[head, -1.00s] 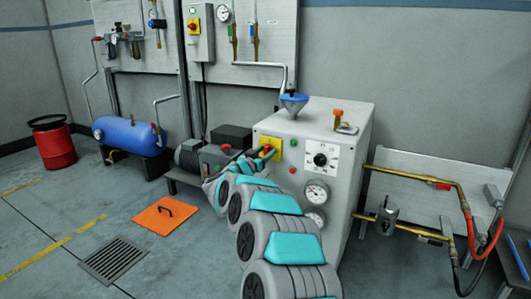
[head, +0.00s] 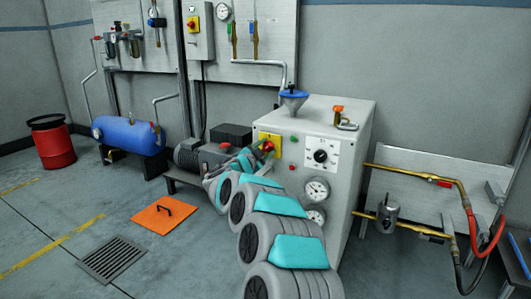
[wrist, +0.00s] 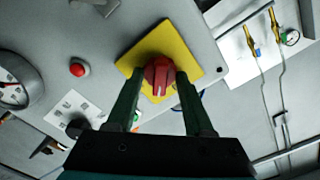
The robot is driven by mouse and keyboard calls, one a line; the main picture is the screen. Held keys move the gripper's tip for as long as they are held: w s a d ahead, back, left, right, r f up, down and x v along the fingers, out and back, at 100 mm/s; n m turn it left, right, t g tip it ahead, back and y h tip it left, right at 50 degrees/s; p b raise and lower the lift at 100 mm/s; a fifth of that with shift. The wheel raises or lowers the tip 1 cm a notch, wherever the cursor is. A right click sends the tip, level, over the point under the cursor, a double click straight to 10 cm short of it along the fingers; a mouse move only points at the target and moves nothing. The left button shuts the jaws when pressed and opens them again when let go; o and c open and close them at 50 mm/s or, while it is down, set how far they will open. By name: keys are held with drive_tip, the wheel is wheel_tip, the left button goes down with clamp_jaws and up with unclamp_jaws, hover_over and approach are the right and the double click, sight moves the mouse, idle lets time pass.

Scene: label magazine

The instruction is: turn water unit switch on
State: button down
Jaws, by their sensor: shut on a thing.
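The water unit is a light grey cabinet (head: 335,190) with a rotary switch on its front. The switch is a red knob (wrist: 158,72) on a square yellow plate (wrist: 183,48); the plate also shows in the head view (head: 263,136). My gripper (wrist: 160,82) is at the knob, its two dark green fingers on either side of the red grip, closed on it. In the head view my gripper (head: 257,156) reaches the plate from the lower left and partly covers the knob.
The front also carries a red button (wrist: 78,69), a white dial panel (head: 321,152) and gauges (head: 317,189). A pump (head: 208,153) stands just left. An orange hatch (head: 165,215) lies on the floor.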

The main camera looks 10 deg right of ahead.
drive_tip(key=m+b, duration=0.1)
drive_tip(key=m, duration=0.1)
drive_tip(key=m+b, duration=0.2)
drive_tip(key=m, duration=0.1)
drive_tip(key=shift+f+m, duration=0.3)
drive_tip(key=shift+f, duration=0.05)
drive_tip(key=shift+m+b, duration=1.5)
drive_tip(key=shift+m, duration=0.3)
drive_tip(key=shift+d+r, duration=0.1)
drive_tip(key=shift+c, duration=1.5)
unclamp_jaws()
drive_tip(key=shift+s+r, duration=0.1)
drive_tip(key=shift+s, duration=0.05)
drive_tip(key=v, duration=0.7)
drive_tip(key=shift+s+a, duration=0.2)
drive_tip(key=shift+a, duration=0.1)
